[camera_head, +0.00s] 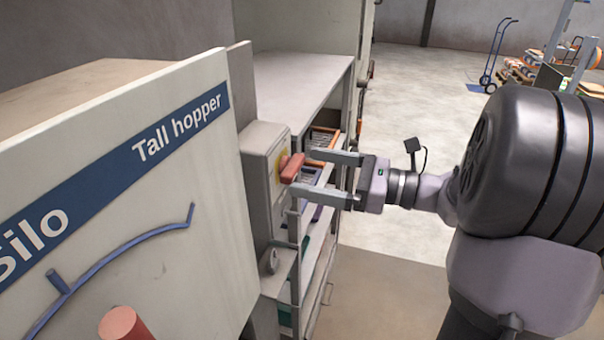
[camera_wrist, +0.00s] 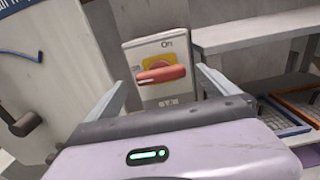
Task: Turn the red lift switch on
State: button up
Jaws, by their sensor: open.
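The red lift switch (camera_head: 290,167) is a red handle on a yellow plate, on the face of a grey box (camera_head: 262,143) beside the tall hopper panel. In the wrist view the red handle (camera_wrist: 161,75) lies nearly level, with an "ON" mark above it on the box. My gripper (camera_head: 300,172) is open, its two fingers pointing at the box. In the wrist view its fingers (camera_wrist: 160,85) stand to the left and right of the handle. Nothing is held. I cannot tell whether a fingertip touches the handle.
The "Tall hopper" silo panel (camera_head: 120,190) stands at the left, with a red knob (camera_head: 124,324) at its bottom. A smaller grey knob (camera_head: 270,261) sits below the switch. A shelf unit (camera_head: 305,80) with trays stands behind. Open floor (camera_head: 410,110) lies beyond; a blue hand truck (camera_head: 492,60) stands far right.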

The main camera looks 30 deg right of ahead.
aim_at(291, 168)
jog(key=shift+x, duration=1.3)
jog(key=shift+c, duration=0.5)
jog(key=c, duration=1.3)
jog(key=shift+o, duration=0.2)
